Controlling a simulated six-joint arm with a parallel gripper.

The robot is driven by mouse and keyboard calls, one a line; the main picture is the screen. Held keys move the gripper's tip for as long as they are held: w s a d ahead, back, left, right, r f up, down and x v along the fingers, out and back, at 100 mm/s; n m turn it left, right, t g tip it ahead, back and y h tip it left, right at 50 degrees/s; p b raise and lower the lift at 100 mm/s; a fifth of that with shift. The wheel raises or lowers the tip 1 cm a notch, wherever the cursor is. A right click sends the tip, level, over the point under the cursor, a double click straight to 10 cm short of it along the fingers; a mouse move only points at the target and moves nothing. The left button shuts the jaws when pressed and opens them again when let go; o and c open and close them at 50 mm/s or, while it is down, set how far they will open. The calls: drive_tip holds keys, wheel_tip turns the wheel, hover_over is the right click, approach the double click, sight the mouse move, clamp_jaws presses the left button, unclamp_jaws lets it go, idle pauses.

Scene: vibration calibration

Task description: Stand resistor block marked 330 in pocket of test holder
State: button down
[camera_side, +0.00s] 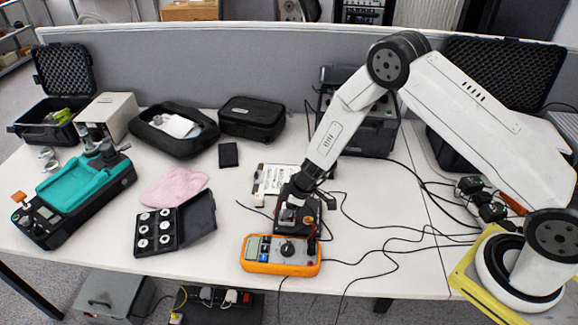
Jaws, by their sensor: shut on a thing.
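My gripper (292,203) points down near the middle front of the table, just behind the orange multimeter. It is shut on a small block that is mostly hidden by the fingers; no 330 marking is readable. A black test holder (311,222) is right at the gripper, on the table behind the multimeter. Its pocket is hidden from this view. I cannot tell whether the held block touches the holder or is inside the pocket.
The orange multimeter (281,266) lies at the front edge. Left are an open black case of round white pieces (175,231), a pink cloth (173,187) and a teal-topped device (77,188). A white printed item (270,179) lies behind my gripper. Black cables cross the table rightward.

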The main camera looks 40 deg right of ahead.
drive_tip(key=shift+f, duration=0.45)
unclamp_jaws()
idle(0.4)
drive_tip(key=shift+r, duration=0.15)
drive_tip(key=shift+r, duration=3.9)
